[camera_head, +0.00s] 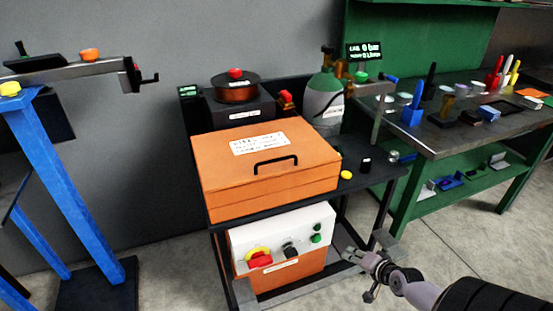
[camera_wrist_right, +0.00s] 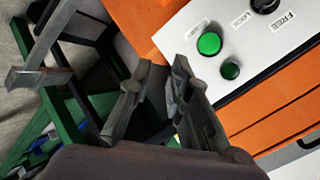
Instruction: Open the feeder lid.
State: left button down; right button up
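The feeder is an orange box on a dark cart, in the middle of the head view. Its lid (camera_head: 225,160) looks closed, with a white label and a black handle (camera_head: 276,165) on it. My right gripper (camera_head: 362,252) is low and to the right of the feeder, beside the white control panel (camera_head: 290,238). It is apart from the handle and below it. In the right wrist view its two fingers (camera_wrist_right: 160,82) are spread with nothing between them. My left gripper is not in the head view.
The panel has a red-and-yellow stop button (camera_head: 259,257), a black knob (camera_head: 291,250) and green buttons (camera_wrist_right: 209,43). A spool (camera_head: 236,93) and a gas cylinder (camera_head: 324,100) stand behind the feeder. A blue stand (camera_head: 62,170) is at left, a green workbench (camera_head: 460,140) at right.

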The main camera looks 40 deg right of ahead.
jog(key=w+a+r+m+t+y, duration=0.15)
jog(key=w+r, duration=0.25)
jog(key=r, duration=0.5)
jog(key=w+a+r+m+t, duration=0.1)
jog(key=w+r+t, duration=0.15)
jog(key=r, duration=0.55)
jog(key=t+y, duration=0.1)
jog(key=y, duration=0.2)
send_near(278, 161)
jog(key=shift+m, duration=0.45)
jog(key=p+x, duration=0.3)
jog(key=x, duration=0.7)
jog(key=shift+w, duration=0.35)
jog(key=shift+c, duration=0.3)
jog(key=shift+f, duration=0.1)
grip_shut()
